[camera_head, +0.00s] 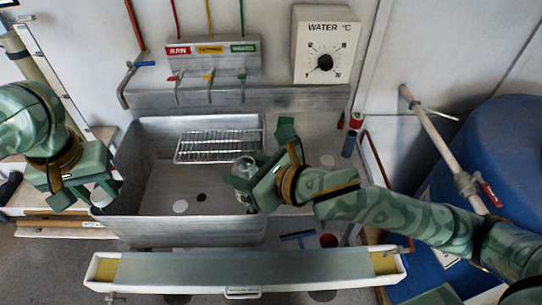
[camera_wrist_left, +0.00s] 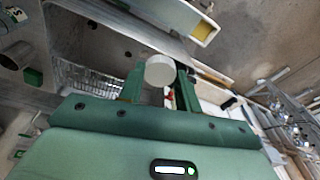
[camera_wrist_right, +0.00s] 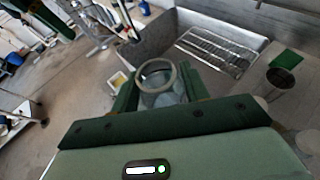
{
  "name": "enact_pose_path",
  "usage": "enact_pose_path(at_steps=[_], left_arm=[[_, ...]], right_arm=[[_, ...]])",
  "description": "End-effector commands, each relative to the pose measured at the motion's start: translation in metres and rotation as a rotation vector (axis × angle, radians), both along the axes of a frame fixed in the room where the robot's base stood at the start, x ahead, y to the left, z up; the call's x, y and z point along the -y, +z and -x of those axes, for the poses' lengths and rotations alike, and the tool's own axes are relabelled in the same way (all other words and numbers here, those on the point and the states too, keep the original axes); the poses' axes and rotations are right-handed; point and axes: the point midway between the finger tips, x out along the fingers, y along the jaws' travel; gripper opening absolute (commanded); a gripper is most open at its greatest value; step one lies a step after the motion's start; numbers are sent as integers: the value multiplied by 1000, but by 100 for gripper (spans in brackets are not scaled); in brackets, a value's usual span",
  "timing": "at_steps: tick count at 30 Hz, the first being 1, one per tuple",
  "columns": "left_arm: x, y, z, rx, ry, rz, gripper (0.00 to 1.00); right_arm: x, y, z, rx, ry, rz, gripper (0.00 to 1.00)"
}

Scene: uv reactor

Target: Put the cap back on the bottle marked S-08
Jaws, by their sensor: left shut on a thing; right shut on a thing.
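My left gripper (camera_head: 103,189) is shut on a round white cap (camera_head: 101,197), over the left edge of the sink. The cap (camera_wrist_left: 160,70) shows between the fingertips in the left wrist view. My right gripper (camera_head: 243,182) is shut on a clear, open-topped bottle (camera_head: 244,166), above the right part of the sink. In the right wrist view the bottle's (camera_wrist_right: 160,92) round open mouth faces the camera between the fingers. The cap and the bottle are well apart. No S-08 marking is readable on the bottle.
A long trough (camera_head: 200,276) runs along the front. A blue tank (camera_head: 510,150) stands at the right.

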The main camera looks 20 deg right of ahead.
Motion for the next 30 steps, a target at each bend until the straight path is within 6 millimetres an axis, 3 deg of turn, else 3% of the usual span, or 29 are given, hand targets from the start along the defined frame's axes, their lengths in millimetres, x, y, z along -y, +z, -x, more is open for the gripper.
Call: enact_pose_path(at_steps=[4, 17, 23, 30], left_arm=[[0, 0, 0, 0, 0, 0, 13], [6, 8, -3, 3, -13, 2, 13], [54, 35, -13, 7, -108, 6, 13], [141, 76, -14, 5, -279, 10, 13]], right_arm=[[-8, -1, 1, 1, 39, 1, 4], [-9, -1, 1, 0, 41, 0, 4], [-9, -1, 1, 0, 41, 0, 4], [-9, -1, 1, 0, 41, 0, 4]])
